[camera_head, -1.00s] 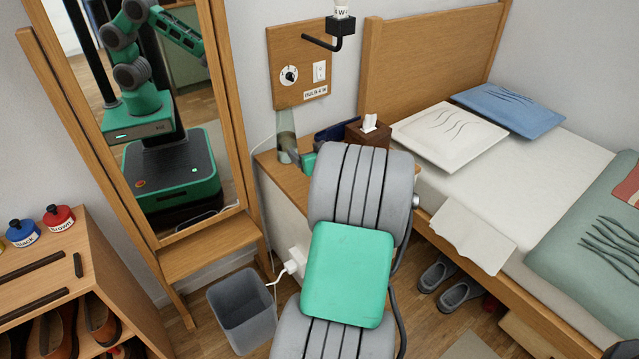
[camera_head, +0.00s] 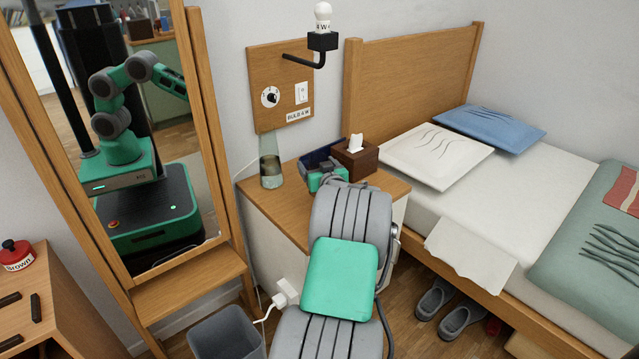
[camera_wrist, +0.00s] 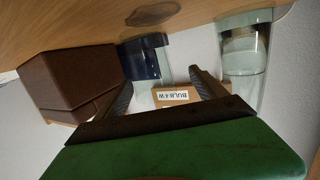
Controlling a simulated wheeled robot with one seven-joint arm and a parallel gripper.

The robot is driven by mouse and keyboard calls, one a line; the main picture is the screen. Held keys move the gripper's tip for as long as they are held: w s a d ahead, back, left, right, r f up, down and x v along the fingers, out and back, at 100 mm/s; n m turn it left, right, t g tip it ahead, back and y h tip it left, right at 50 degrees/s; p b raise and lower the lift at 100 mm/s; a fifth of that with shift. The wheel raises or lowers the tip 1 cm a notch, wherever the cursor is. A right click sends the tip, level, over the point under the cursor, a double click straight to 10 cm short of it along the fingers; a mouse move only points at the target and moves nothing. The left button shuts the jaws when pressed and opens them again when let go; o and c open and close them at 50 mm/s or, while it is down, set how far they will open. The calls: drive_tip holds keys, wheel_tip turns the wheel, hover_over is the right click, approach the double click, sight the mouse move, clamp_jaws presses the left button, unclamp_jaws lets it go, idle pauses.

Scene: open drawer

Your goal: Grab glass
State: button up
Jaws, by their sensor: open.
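A tall clear glass (camera_head: 271,174) with a darker lower part stands upright on the wooden bedside table (camera_head: 262,204), near its left back edge. It also shows at the right of the wrist view (camera_wrist: 244,65), where the scene appears upside down. My gripper (camera_head: 322,176) is low over the table, to the right of the glass and apart from it. In the wrist view my gripper (camera_wrist: 160,80) has its two fingers spread, with nothing held between them. The glass lies outside the fingers. My arm hides part of the table.
A dark blue object (camera_wrist: 139,60) with a clear part beside it stands beyond the fingers; I cannot tell what it is. A brown tissue box (camera_head: 358,160) stands to the right. A wall panel (camera_head: 280,90) with a lamp arm rises behind. The mirror stands left.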

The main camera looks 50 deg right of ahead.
drive_tip(key=shift+c, duration=0.4)
drive_tip(key=c, duration=1.5)
